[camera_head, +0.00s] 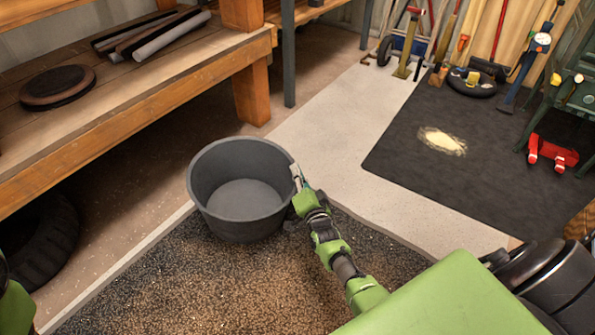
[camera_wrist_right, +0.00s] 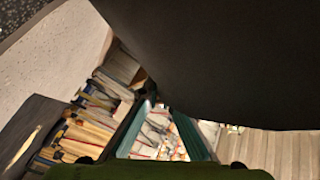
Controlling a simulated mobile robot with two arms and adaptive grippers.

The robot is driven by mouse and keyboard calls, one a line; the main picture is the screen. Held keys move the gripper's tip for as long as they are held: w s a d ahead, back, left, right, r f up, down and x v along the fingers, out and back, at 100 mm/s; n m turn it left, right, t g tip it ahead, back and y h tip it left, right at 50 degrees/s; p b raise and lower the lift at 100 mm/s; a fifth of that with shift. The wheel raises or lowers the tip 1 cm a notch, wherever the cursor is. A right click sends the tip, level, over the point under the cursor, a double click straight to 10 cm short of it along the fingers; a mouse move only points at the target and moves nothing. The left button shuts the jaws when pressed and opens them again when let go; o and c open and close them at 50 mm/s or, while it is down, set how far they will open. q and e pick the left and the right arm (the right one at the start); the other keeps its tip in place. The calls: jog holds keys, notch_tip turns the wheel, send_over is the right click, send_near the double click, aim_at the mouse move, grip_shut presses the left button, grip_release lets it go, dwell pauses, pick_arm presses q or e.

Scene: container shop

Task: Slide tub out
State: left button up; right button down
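A dark grey round tub (camera_head: 240,225) stands upright and empty, partly over the dark speckled mat beside the wooden bench. My right gripper (camera_head: 300,178) is at the right side of the tub's rim. In the right wrist view the tub's dark wall (camera_wrist_right: 235,60) fills the upper right and covers part of the fingertips. The two teal fingers of my right gripper (camera_wrist_right: 162,105) stand apart there, with background showing between them. Whether they touch the rim is unclear. My left gripper is not in view; only a green arm part shows at the lower left.
The wooden bench (camera_head: 130,100) runs along the left, with a round dark disc (camera_head: 57,86) and several bars on it. A tyre (camera_head: 40,240) lies under it. A black mat (camera_head: 480,150) and tools lie at the right. Pale floor (camera_head: 340,130) behind the tub is clear.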

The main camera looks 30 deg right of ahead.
jog(key=shift+s+d+f, duration=0.3)
jog(key=shift+s+f, duration=0.1)
jog(key=shift+f, duration=0.1)
jog(key=c, duration=2.2)
grip_release()
jog(key=shift+w+r, duration=0.1)
jog(key=shift+r, duration=0.15)
jog(key=shift+r, duration=4.95)
jog(key=shift+a, duration=0.1)
